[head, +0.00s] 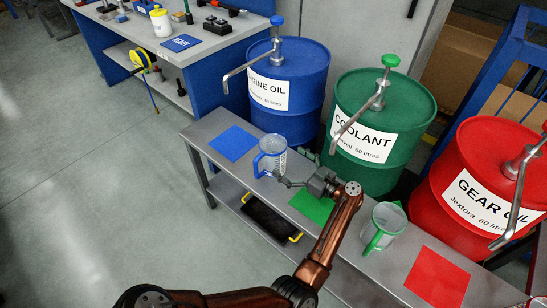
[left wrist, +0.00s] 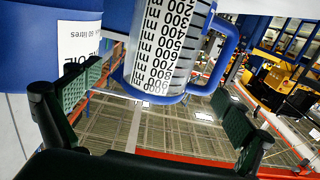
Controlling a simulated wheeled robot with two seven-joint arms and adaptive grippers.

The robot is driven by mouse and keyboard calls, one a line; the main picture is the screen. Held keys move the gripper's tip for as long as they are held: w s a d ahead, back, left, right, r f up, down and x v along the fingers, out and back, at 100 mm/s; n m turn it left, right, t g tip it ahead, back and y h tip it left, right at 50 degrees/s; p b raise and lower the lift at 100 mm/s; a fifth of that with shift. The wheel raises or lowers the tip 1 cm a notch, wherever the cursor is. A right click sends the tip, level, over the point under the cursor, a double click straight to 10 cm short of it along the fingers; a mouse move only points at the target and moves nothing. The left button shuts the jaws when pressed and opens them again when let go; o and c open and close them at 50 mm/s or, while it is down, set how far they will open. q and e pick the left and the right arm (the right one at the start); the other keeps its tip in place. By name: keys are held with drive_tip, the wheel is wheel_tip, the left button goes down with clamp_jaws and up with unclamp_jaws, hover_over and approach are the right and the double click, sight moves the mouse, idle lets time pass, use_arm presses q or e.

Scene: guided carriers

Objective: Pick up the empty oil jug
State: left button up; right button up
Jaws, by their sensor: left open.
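The oil jug is a clear measuring jug with a blue rim and blue handle (head: 272,158). It stands upright on the grey bench, just right of the blue mat (head: 233,143); no liquid is visible in it. In the left wrist view the jug (left wrist: 165,45) shows large, with black graduations and its blue handle to the right. My left gripper (head: 287,182) is open right beside the jug, on its near right side. In the left wrist view its fingers (left wrist: 158,95) are spread wide with the jug ahead between them; contact cannot be told. My right gripper is not in view.
Blue (head: 288,85), green (head: 380,125) and red (head: 485,190) drums with pumps stand behind the bench (head: 345,272). A green-handled jug (head: 383,228) stands right of my arm. Green (head: 312,207) and red (head: 437,278) mats lie on the bench. Floor on the left is clear.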

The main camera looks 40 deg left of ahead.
sight(263, 143)
use_arm(q)
drive_tip(key=shift+a, duration=0.65)
drive_tip(key=shift+w+a+b, duration=0.15)
drive_tip(key=shift+a+b, duration=0.2)
drive_tip(key=shift+a, duration=0.3)
drive_tip(key=a+b, duration=0.1)
drive_tip(key=a, duration=0.2)
drive_tip(key=shift+w, duration=0.2)
drive_tip(key=shift+a+r, duration=0.2)
drive_tip(key=shift+a, duration=0.3)
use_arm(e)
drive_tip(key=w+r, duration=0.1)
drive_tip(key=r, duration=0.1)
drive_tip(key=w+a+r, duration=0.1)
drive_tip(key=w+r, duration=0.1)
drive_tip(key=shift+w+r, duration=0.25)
use_arm(q)
drive_tip(key=shift+c, duration=0.3)
drive_tip(key=c, duration=1.3)
drive_tip(key=shift+c, duration=0.7)
drive_tip(key=shift+r, duration=0.15)
